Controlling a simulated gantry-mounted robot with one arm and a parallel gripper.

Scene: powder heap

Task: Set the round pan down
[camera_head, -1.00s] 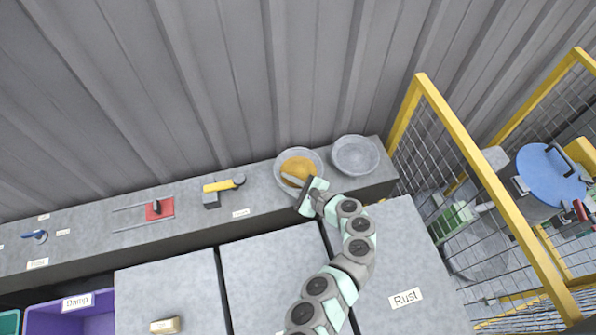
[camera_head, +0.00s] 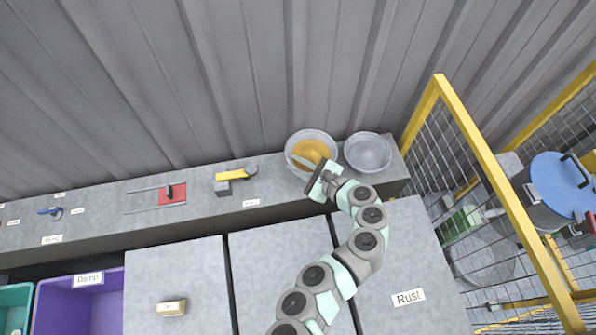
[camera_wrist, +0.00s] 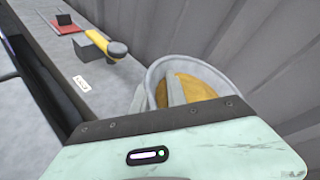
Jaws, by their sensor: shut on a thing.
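The round pan (camera_head: 289,146) is a pale grey, shallow metal pan with yellow-brown powder (camera_head: 312,150) in it. It is at the right part of the long grey shelf by the wall. My gripper (camera_head: 315,172) is shut on its near rim. In the wrist view the pan (camera_wrist: 152,82) shows beyond my gripper, and a grey finger stands in front of the powder. The pan's underside is hidden, so I cannot tell for sure whether it is clear of the shelf.
A second, empty grey pan (camera_head: 368,153) stands close on the right. A yellow-handled tool (camera_head: 233,176) and a red slider (camera_head: 172,195) lie left on the shelf (camera_head: 270,185). A yellow-framed fence (camera_head: 420,108) closes the right side. Shelf between tool and pan is mostly bare.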

